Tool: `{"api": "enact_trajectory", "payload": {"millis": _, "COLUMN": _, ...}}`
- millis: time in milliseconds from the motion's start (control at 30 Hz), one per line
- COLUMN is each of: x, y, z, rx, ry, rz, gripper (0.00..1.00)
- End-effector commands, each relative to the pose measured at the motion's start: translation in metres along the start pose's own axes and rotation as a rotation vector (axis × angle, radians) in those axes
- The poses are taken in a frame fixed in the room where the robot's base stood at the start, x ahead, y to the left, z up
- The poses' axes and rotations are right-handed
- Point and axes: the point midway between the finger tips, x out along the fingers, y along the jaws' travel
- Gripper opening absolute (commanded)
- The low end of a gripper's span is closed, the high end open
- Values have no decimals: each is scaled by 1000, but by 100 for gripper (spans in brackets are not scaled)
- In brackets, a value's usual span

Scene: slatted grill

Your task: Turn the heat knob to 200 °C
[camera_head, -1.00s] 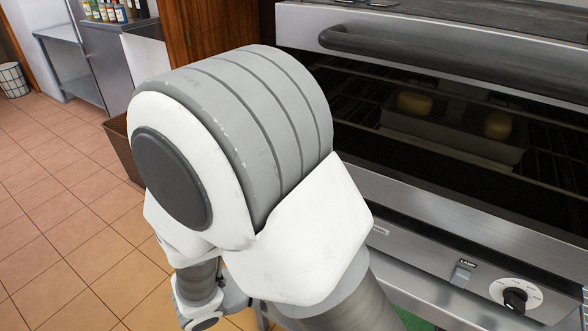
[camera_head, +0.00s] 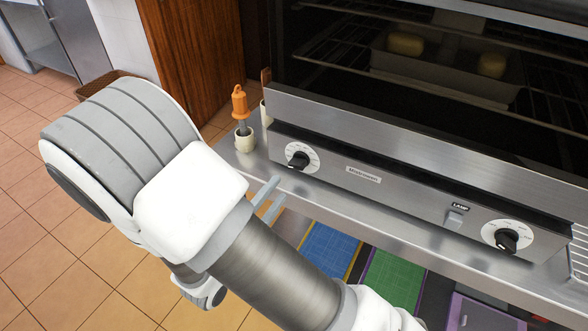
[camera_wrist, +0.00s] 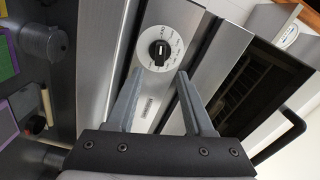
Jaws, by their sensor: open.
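The oven front panel carries two black knobs on white dials. The left knob (camera_head: 298,160) is at the panel's left end, and the right knob (camera_head: 507,241) is near its right end. My gripper (camera_head: 275,192) is open and empty, in front of and below the left knob. In the wrist view, a knob on a marked dial (camera_wrist: 160,53) lies ahead of my gripper (camera_wrist: 159,75), centred between the two fingertips and not between the fingers. From the brand label beside it, this is the left knob. The dial markings are too small to read.
A lamp switch (camera_head: 454,219) and brand label (camera_head: 363,175) are on the panel. A pot with an orange-handled tool (camera_head: 242,130) stands left of it. A steel ledge (camera_head: 340,205) runs below. The oven window shows a tray with food (camera_head: 440,65).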

Motion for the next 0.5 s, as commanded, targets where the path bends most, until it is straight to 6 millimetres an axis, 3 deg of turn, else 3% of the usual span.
{"api": "enact_trajectory", "payload": {"millis": 200, "x": 48, "y": 1, "z": -1, "rx": 2, "ry": 5, "rz": 0, "gripper": 52}}
{"api": "enact_trajectory", "payload": {"millis": 500, "x": 84, "y": 0, "z": 0, "rx": 1, "ry": 1, "rz": 1, "gripper": 52}}
